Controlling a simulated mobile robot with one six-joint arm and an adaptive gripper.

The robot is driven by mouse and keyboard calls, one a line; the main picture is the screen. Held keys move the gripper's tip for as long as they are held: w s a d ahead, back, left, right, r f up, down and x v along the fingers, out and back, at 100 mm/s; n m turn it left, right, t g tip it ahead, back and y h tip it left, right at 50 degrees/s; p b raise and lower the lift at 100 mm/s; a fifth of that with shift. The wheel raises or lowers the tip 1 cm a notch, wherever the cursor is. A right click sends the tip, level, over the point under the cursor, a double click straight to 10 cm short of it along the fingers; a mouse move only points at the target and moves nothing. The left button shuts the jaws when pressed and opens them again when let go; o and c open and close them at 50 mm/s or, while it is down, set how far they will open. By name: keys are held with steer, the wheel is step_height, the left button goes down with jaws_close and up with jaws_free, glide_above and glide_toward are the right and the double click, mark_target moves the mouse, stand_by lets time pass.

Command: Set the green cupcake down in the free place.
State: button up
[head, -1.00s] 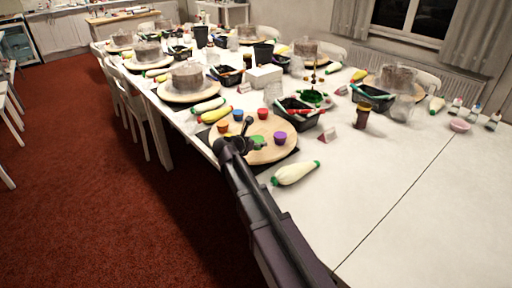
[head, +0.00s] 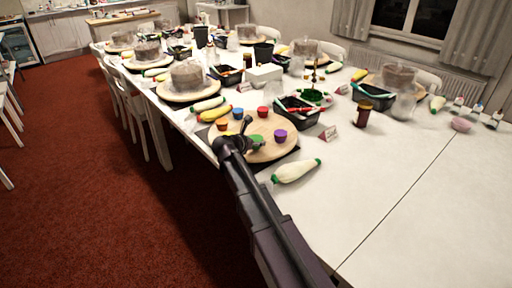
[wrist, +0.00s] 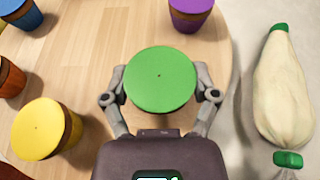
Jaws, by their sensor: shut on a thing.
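The green cupcake (wrist: 160,80) is between the two fingers of my gripper (wrist: 160,97) in the wrist view, upright with its flat green top facing the camera. My gripper is shut on it. In the head view the green cupcake (head: 257,139) shows just beyond my gripper, over the near part of the round wooden turntable (head: 250,154). I cannot tell whether its base touches the board. A purple cupcake (wrist: 190,14) stands ahead and a yellow one (wrist: 45,128) to the left, both apart from it. Blue (head: 238,113), red (head: 263,112) and orange (head: 222,125) cupcakes stand farther back.
A white piping bag with green ends (head: 296,171) lies right of the turntable. A black tray (head: 297,112) with tools stands behind it, beside a brown jar (head: 362,113). The white table (head: 400,200) is clear at the right front.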

steer(key=shift+f+b, duration=0.45)
steer(key=shift+f, duration=0.3)
steer(key=shift+f, duration=0.2)
steer(key=o, duration=1)
steer(key=shift+r, duration=0.1)
steer(key=shift+r, duration=0.1)
steer(key=shift+s+r, duration=0.1)
steer(key=shift+r, duration=0.05)
steer(key=p+v, duration=0.4)
steer(key=v, duration=0.7)
steer(key=shift+s+a+p, duration=0.25)
steer(key=shift+a+p, duration=0.05)
steer(key=shift+p, duration=0.05)
steer(key=shift+r, duration=0.1)
